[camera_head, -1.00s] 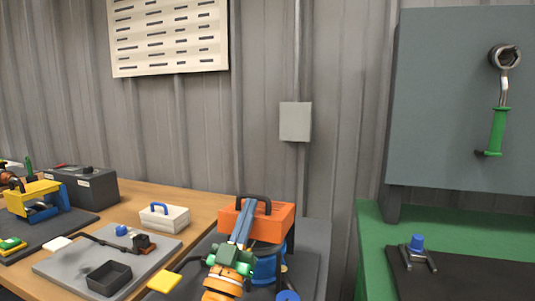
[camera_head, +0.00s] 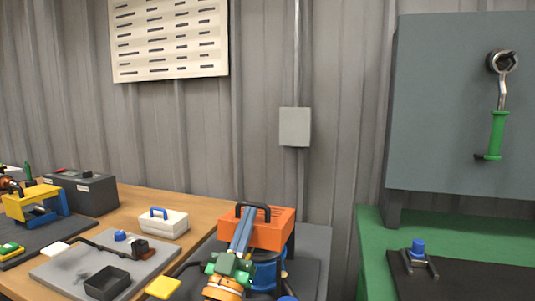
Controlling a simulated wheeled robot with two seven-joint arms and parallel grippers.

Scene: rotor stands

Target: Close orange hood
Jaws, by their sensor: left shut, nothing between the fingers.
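The orange hood (camera_head: 272,230) is a box-like cover with a dark handle (camera_head: 253,206) on top. It stands over a stand on a dark grey mat at the bottom centre. My left gripper (camera_head: 244,226) has long blue-grey fingers that are shut and empty, with their tips at the hood's front, just below the handle. Whether the tips touch the hood I cannot tell. A blue round part (camera_head: 266,272) shows under the hood, partly hidden by my gripper's green and orange wrist. My right gripper is out of view.
A wooden table holds a grey board with a black tray (camera_head: 107,282), a white box with a blue handle (camera_head: 162,222) and a yellow stand (camera_head: 33,204). A yellow pad (camera_head: 163,287) lies left of my wrist. A green bench (camera_head: 460,235) stands right.

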